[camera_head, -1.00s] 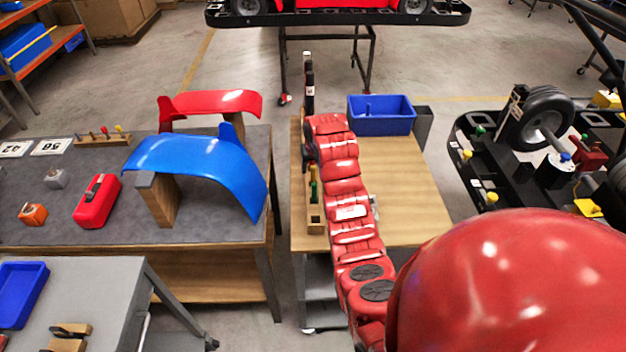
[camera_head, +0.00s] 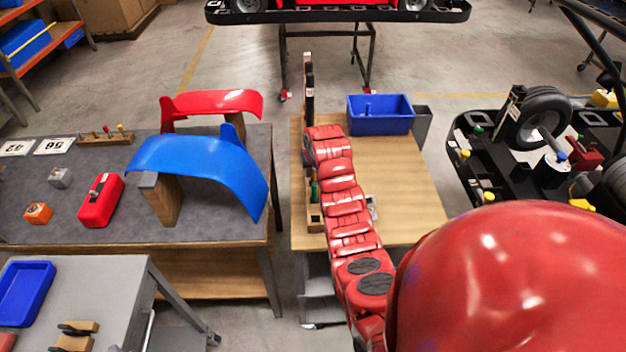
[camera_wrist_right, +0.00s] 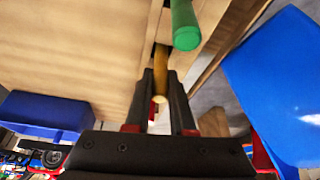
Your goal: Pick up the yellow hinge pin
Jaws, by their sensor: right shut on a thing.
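The yellow hinge pin (camera_wrist_right: 161,62) shows in the right wrist view as a slim yellow rod between my right fingers. My right gripper (camera_wrist_right: 161,100) is shut on it. A green pin (camera_wrist_right: 185,25) stands just beyond and to the right, apart from the fingers. In the head view my red right arm reaches over the wooden table and hides most of the gripper and the yellow pin. The green pin (camera_head: 315,192) shows there in the wooden pin rack (camera_head: 314,222). I cannot tell whether the yellow pin still touches the rack. My left gripper is not in view.
The wooden table (camera_head: 400,190) has free room right of my arm. A blue bin (camera_head: 380,115) stands at its back. A dark upright post (camera_head: 309,85) stands at its back left. The blue curved panel (camera_head: 200,165) is on the grey table to the left; a kart chassis (camera_head: 490,165) is at right.

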